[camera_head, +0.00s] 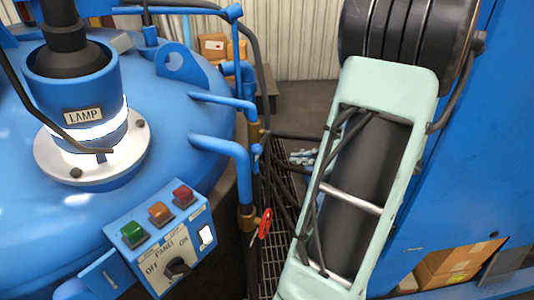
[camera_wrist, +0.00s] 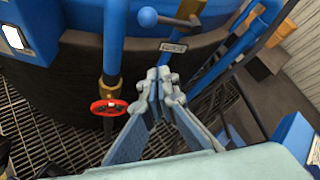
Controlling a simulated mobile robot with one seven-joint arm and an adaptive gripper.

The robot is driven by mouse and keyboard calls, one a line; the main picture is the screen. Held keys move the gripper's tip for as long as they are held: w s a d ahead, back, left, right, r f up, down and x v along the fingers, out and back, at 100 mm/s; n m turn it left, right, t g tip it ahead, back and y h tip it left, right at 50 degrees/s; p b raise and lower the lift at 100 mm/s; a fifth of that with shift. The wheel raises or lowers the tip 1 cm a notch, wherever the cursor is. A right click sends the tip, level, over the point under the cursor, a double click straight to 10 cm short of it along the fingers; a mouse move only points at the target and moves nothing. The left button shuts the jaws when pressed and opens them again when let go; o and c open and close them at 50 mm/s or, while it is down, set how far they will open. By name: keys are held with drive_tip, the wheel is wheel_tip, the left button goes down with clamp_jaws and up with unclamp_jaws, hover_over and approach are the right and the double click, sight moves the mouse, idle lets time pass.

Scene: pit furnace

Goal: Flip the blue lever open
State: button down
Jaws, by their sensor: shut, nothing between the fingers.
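The blue lever (camera_wrist: 172,20) shows at the top of the wrist view. It has a round blue ball knob (camera_wrist: 147,17) at its left end and runs right to a brass valve body (camera_wrist: 190,9) on a blue pipe. A small label plate (camera_wrist: 173,46) sits just below it. My gripper (camera_wrist: 158,74) is shut and empty, its fingertips below the lever and label in the picture and seemingly apart from them.
A red handwheel (camera_wrist: 108,107) on a pipe stands left of my gripper. The blue furnace (camera_head: 190,90) has a control panel (camera_head: 160,240) with coloured buttons. Pipes run beside it above a grated floor (camera_head: 272,265). Cardboard boxes (camera_head: 455,265) sit at right.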

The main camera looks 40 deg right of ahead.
sight(262, 141)
drive_tip(key=w+a+f+p, duration=0.1)
drive_tip(key=w+a, duration=0.3)
drive_tip(key=w, duration=0.4)
drive_tip(key=shift+w+f, duration=0.2)
drive_tip(key=shift+f, duration=0.1)
drive_tip(key=shift+r+p, duration=0.1)
drive_tip(key=shift+p, duration=0.3)
drive_tip(key=shift+r+p, duration=0.15)
drive_tip(key=shift+p, duration=0.4)
